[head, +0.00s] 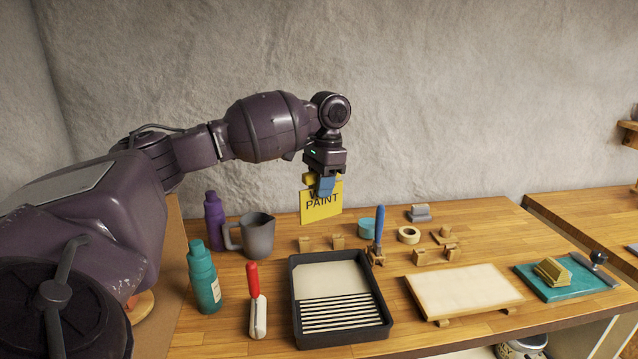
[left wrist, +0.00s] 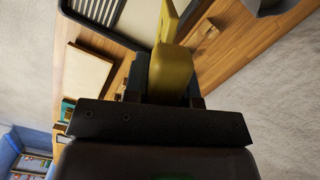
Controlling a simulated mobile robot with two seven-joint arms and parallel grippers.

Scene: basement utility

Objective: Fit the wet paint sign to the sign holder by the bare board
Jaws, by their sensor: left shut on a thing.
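My left gripper (head: 325,182) is shut on the yellow wet paint sign (head: 320,212), which hangs below the fingers, above the bench. The word "PAINT" shows; the word above it is mostly covered by the fingers. The sign also fills the middle of the left wrist view (left wrist: 175,67). A pair of small wooden blocks, which looks like the sign holder (head: 420,257), stands just behind the pale bare board (head: 463,289). A similar pair of blocks (head: 306,243) stands behind the black paint tray (head: 294,291), below the sign. My right gripper is out of view.
A blue-handled brush (head: 379,225) stands upright between the two block pairs. A tape roll (head: 409,235) and a blue roll (head: 367,228) lie nearby. A grey jug (head: 258,236) and bottles (head: 203,275) are at left.

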